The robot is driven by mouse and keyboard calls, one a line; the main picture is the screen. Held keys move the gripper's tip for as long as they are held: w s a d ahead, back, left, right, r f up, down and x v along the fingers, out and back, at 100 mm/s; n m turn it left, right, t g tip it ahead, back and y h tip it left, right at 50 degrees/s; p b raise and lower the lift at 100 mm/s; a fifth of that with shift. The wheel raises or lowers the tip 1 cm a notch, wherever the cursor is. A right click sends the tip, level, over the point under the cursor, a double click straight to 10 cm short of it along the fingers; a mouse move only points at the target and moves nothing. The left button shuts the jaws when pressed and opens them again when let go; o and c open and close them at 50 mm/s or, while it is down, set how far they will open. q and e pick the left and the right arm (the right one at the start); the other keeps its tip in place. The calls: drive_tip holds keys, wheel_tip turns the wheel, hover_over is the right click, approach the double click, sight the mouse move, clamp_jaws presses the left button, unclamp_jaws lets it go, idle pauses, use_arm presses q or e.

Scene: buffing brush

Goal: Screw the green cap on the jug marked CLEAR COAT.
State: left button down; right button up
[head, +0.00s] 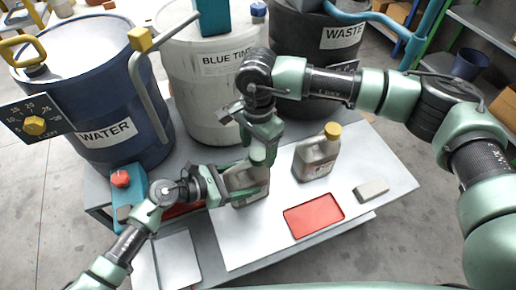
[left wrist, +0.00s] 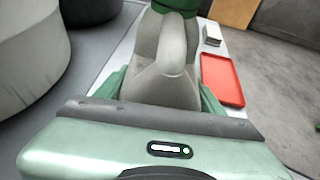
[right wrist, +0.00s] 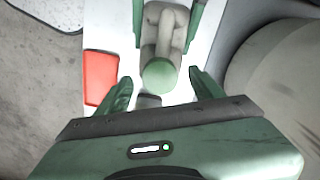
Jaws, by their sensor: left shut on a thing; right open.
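A grey jug (head: 250,196) stands upright on the white work board, partly hidden by my arms. It fills the middle of the left wrist view (left wrist: 168,72), and its handle side shows in the right wrist view (right wrist: 163,38). The green cap (right wrist: 159,75) sits at the jug's mouth; how tightly it sits cannot be told. No label on this jug is readable. My left gripper (head: 236,182) is shut on the jug's body from the left. My right gripper (right wrist: 160,90) is open above the jug, fingers on either side of the cap and apart from it.
A second jug (head: 316,160) with a yellow cap stands to the right. A red tray (head: 314,221) and a pale block (head: 371,189) lie on the board (head: 270,245). Drums marked WATER (head: 90,90), BLUE TINT (head: 205,90) and WASTE (head: 320,45) stand behind.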

sight(226, 183)
wheel_tip(226, 183, up, 11)
drive_tip(key=shift+r, duration=0.15)
use_arm(q)
drive_tip(key=shift+c, duration=0.7)
unclamp_jaws()
drive_tip(key=shift+a, duration=0.1)
drive_tip(key=v, duration=0.7)
drive_tip(key=shift+s+a+r, duration=0.15)
drive_tip(key=shift+a, duration=0.1)
